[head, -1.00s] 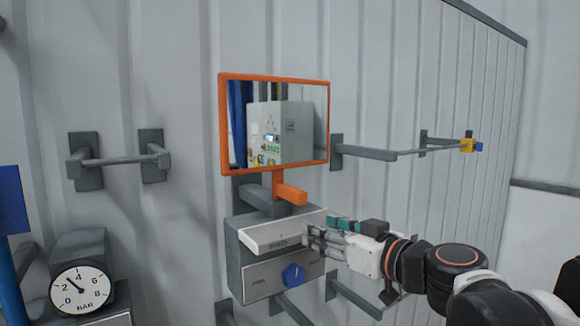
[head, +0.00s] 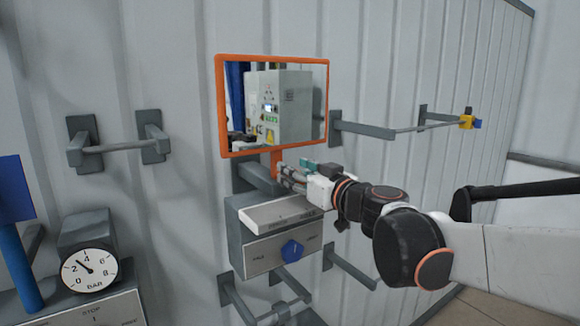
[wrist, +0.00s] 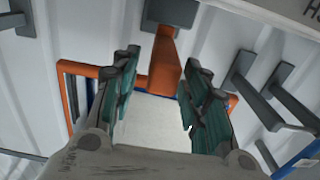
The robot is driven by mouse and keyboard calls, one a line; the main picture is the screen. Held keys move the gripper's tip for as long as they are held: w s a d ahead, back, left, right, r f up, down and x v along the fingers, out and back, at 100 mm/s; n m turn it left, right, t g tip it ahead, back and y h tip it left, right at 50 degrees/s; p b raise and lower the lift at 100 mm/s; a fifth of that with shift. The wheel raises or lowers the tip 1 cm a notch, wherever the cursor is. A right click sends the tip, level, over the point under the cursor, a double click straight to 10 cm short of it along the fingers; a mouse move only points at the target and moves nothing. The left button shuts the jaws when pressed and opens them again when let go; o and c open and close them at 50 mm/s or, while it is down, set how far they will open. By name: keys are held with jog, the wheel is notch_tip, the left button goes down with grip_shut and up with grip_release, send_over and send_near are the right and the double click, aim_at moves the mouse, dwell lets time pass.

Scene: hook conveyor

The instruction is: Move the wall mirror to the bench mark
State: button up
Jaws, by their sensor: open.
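The wall mirror (head: 272,104) has an orange frame and hangs upright on the ribbed wall, its glass reflecting a pale cabinet. A short orange arm runs down from its lower edge. My gripper (head: 286,174) is at this arm, just below the frame, and hides part of it. In the wrist view, my gripper (wrist: 163,72) has its green-padded fingers apart, with the orange arm (wrist: 166,62) in line with the gap between them. I cannot tell whether they touch it. The mirror's orange frame (wrist: 72,96) shows behind the fingers. I cannot make out a bench mark.
Below my gripper is a grey box (head: 283,250) with a pale sloping top and a blue knob (head: 292,251). Grey wall brackets stick out at left (head: 115,147), right (head: 365,131) and below. A pressure gauge (head: 89,270) stands at lower left.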

jog(key=shift+x, duration=1.95)
grip_shut()
